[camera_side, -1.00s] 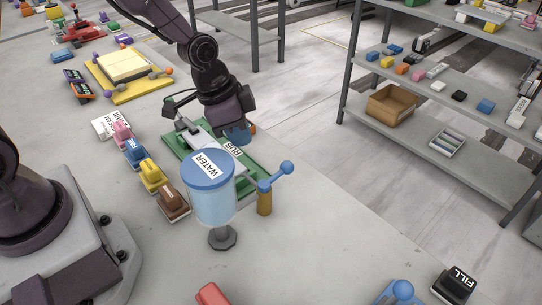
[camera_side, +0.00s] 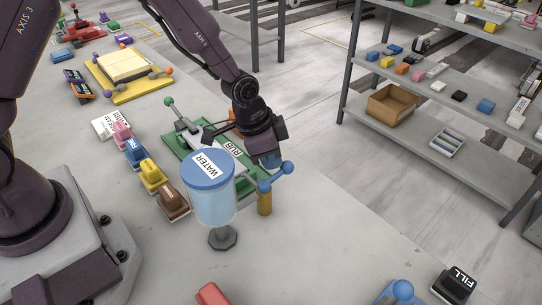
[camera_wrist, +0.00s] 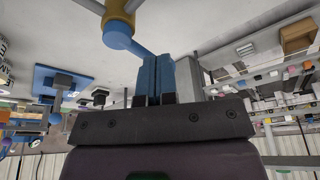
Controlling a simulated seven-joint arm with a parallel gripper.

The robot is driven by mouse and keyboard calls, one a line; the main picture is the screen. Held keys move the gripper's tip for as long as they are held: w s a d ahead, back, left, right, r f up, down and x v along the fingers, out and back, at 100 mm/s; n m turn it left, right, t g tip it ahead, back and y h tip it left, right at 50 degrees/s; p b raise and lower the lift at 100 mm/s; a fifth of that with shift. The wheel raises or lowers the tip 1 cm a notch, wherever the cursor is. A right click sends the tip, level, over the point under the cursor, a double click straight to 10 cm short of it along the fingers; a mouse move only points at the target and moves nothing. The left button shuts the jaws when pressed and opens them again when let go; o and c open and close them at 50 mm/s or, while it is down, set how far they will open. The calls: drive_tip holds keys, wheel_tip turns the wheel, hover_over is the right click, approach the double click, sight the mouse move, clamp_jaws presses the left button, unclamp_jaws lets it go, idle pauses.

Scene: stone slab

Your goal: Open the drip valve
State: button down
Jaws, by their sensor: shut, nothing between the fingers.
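The drip valve is a brass post (camera_side: 264,202) with a blue lever (camera_side: 276,179), just right of the water tank (camera_side: 214,199). The lever slants up to the right and ends in a blue ball (camera_side: 287,167). My gripper (camera_side: 270,163) is shut and empty, behind the lever and left of its end ball. In the wrist view, the blue fingers (camera_wrist: 158,80) are pressed together. The brass post (camera_wrist: 124,12) and the lever's blue hub (camera_wrist: 117,36) show above them; the lever's outer part is hidden behind the fingers. I cannot tell whether they touch.
A green board marked RUB (camera_side: 184,145) lies behind the tank. Pink, blue, yellow and brown blocks (camera_side: 151,176) line its left side. The slab right of the valve is clear.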

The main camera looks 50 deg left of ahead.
drive_tip(key=shift+w+d+m, duration=0.15)
drive_tip(key=shift+d+m, duration=0.2)
drive_tip(key=shift+m, duration=0.85)
drive_tip(key=shift+w+d+m+g+h, duration=0.1)
drive_tip(key=shift+d+m+g+h, duration=0.25)
drive_tip(key=shift+m, duration=0.35)
drive_tip(key=shift+s+d+m+g+h, duration=0.1)
drive_tip(key=shift+s+d+m+g, duration=0.35)
drive_tip(key=shift+m, duration=1.6)
drive_tip(key=shift+s+d+m+g+h, duration=0.1)
drive_tip(key=shift+d+m+g, duration=0.6)
drive_tip(key=shift+m, duration=1.3)
drive_tip(key=shift+s+d+m+g+h, duration=0.15)
drive_tip(key=shift+d+m+g, duration=0.45)
drive_tip(key=shift+m, duration=1.45)
drive_tip(key=shift+s, duration=0.1)
drive_tip(key=shift+a, duration=0.15)
drive_tip(key=shift+s+a, duration=0.35)
drive_tip(key=shift+a, duration=0.25)
